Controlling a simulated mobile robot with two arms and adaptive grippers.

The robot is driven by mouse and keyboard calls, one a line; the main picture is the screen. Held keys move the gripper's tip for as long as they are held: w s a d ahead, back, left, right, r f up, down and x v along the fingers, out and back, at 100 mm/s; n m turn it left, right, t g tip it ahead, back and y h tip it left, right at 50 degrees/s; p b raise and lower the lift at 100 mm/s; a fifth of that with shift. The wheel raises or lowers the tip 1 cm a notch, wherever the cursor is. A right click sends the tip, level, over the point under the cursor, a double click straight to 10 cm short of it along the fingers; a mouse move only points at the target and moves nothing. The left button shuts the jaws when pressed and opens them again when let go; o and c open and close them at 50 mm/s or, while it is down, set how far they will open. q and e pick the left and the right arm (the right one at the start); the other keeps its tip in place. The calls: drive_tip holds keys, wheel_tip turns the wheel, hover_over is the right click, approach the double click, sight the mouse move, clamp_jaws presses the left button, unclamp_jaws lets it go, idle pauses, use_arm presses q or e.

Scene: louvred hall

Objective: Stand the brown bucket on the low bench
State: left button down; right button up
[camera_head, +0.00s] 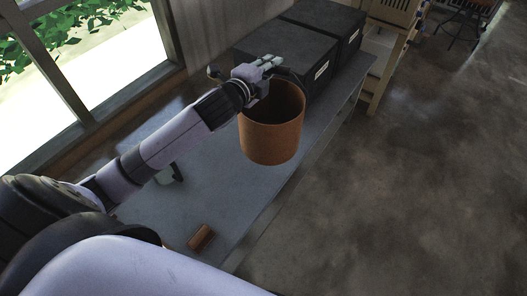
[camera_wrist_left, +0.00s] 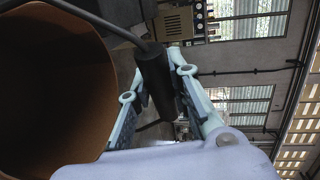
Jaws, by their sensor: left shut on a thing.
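The brown bucket (camera_head: 272,140) is upright, its open top facing up, over the grey low bench (camera_head: 225,180) in the head view. I cannot tell whether its base touches the bench top. My left gripper (camera_head: 262,68) is at the bucket's upper rim, shut on its dark handle. In the left wrist view, the black handle grip (camera_wrist_left: 155,80) sits between the fingers of my left gripper, and the bucket's inside (camera_wrist_left: 50,90) fills the left side. My right gripper is out of view.
Two black boxes (camera_head: 285,60) with white labels stand on the bench behind the bucket. A small brown block (camera_head: 200,237) lies near the bench's front. A dark object (camera_head: 170,174) is partly hidden by my left arm. Open concrete floor (camera_head: 400,190) lies to the right.

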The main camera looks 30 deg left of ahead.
use_arm(q)
drive_tip(key=w+a+r, duration=0.4)
drive_tip(key=a+r, duration=0.1)
drive_tip(key=r, duration=0.1)
wheel_tip(320, 180, down, 19)
drive_tip(key=b, duration=0.1)
drive_tip(key=shift+d+f+n+y, duration=0.15)
drive_tip(key=shift+d+n+y, duration=0.1)
drive_tip(key=shift+n+y, duration=0.05)
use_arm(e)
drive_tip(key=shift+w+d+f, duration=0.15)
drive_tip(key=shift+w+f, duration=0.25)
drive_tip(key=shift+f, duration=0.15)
use_arm(q)
drive_tip(key=shift+f, duration=0.15)
drive_tip(key=c, duration=1.5)
unclamp_jaws()
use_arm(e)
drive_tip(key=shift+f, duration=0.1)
use_arm(q)
drive_tip(key=s+r, duration=0.1)
drive_tip(key=s, duration=0.7)
drive_tip(key=s+r, duration=0.1)
drive_tip(key=s, duration=0.2)
drive_tip(key=shift+s+r+b, duration=0.3)
drive_tip(key=shift+s, duration=0.1)
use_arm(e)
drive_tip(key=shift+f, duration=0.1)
